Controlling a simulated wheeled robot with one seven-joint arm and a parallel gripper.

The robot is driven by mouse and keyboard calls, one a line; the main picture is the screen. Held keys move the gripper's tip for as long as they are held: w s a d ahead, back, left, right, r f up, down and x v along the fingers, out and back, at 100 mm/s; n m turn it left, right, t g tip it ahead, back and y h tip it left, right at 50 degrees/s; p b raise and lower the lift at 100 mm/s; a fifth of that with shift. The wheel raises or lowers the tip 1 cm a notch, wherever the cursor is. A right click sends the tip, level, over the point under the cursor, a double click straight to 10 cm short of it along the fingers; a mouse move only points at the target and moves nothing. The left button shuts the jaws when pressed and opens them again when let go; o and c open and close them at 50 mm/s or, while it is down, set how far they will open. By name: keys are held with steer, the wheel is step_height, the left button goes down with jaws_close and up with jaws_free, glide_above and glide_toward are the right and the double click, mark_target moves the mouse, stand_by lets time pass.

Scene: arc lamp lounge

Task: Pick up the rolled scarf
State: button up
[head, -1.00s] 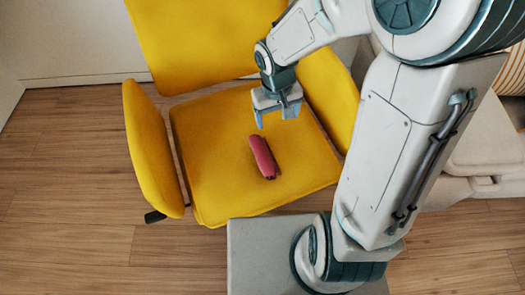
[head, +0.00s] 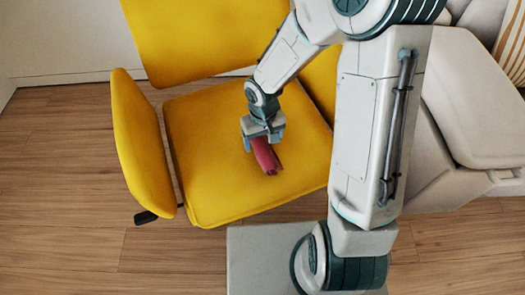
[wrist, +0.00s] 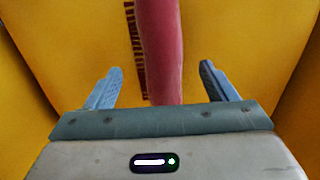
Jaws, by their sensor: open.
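The rolled scarf (head: 265,156) is a dark pink-red roll lying on the seat of the yellow armchair (head: 205,185). In the wrist view the scarf (wrist: 163,50) runs lengthwise between my fingers, with a dark fringe along its left side. My gripper (head: 264,142) is over the far end of the scarf in the head view. In the wrist view my gripper (wrist: 163,82) is open, with one blue finger on each side of the scarf and a gap to both. The scarf's far end is partly hidden by my gripper in the head view.
The chair's left armrest (head: 142,145) and its backrest (head: 190,35) rise around the seat; the right armrest is partly hidden by my arm. A pale sofa (head: 475,100) stands at the right. Wooden floor (head: 60,200) is clear at the left.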

mark_target(263, 145)
steer(key=shift+s+f+b, duration=0.1)
steer(key=shift+f+b, duration=1.45)
steer(key=shift+f, duration=1.15)
steer(key=shift+r, duration=0.1)
steer(key=c, duration=1.1)
